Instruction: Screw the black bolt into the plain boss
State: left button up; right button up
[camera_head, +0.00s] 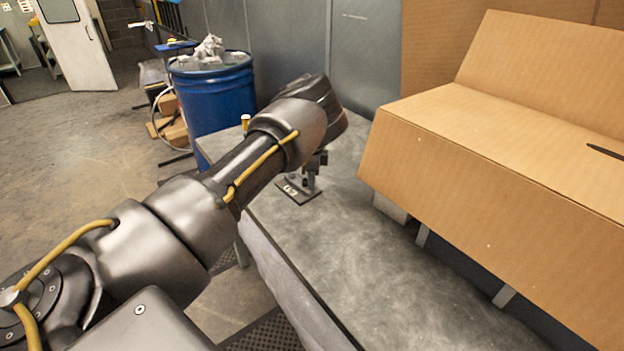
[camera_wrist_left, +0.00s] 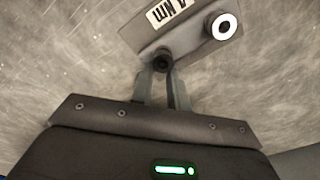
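In the left wrist view a dark grey plate (camera_wrist_left: 184,42) with a white "4 Nm" label lies on the table. A boss with a white ring (camera_wrist_left: 224,25) and a dark centre stands at its upper right. The black bolt (camera_wrist_left: 162,62) shows its round head at the plate's near edge, between the fingertips of my left gripper (camera_wrist_left: 162,80), which looks shut on it. The plain boss is not clearly seen; the bolt and fingers may hide it. In the head view my left gripper (camera_head: 313,170) points down over the plate (camera_head: 297,191). My right gripper is not in view.
A large cardboard-covered structure (camera_head: 480,165) rises at the right. A blue drum (camera_head: 218,98) stands behind the table at the left.

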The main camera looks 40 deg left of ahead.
pick_arm(q)
jog(key=shift+c, duration=1.2)
grip_shut()
jog(key=m, duration=0.1)
jog(key=m+p, duration=0.1)
jog(key=m, duration=0.1)
jog(key=shift+s+d, duration=0.1)
jog(key=shift+s, duration=0.2)
jog(key=shift+s+d+m+p, duration=0.1)
jog(key=shift+m+p, duration=0.2)
jog(key=shift+m, duration=0.5)
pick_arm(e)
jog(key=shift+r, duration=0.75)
